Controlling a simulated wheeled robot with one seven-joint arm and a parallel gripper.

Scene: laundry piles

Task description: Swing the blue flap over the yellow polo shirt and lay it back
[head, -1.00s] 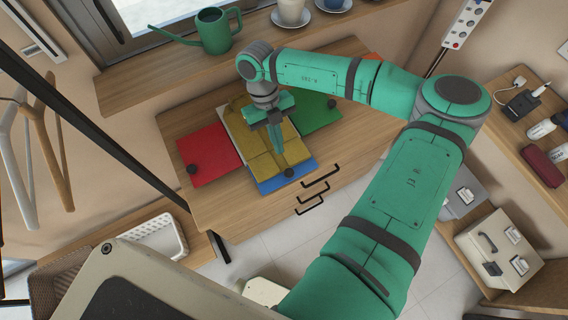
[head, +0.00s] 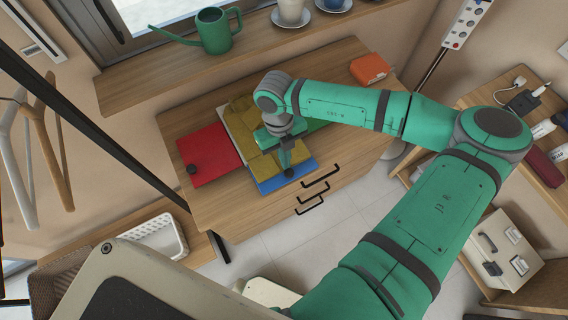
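The yellow polo shirt (head: 240,112) lies folded on a pale board on the wooden dresser top. The blue flap (head: 272,184) lies flat at the shirt's near edge, with a dark round knob (head: 289,172) on it; part of the shirt's hem rests over its far side. The red flap (head: 210,155) lies flat to the left, and the green flap (head: 316,127) shows only partly behind my arm. My gripper (head: 286,168) points down at the blue flap's knob. Its fingers are small and partly hidden, so I cannot tell whether they hold the knob.
An orange box (head: 369,68) sits at the dresser's back right. A green watering can (head: 213,32) and cups stand on the sill behind. Black drawer handles (head: 320,176) stick out at the dresser's front. The dresser top (head: 235,210) is clear at the near left.

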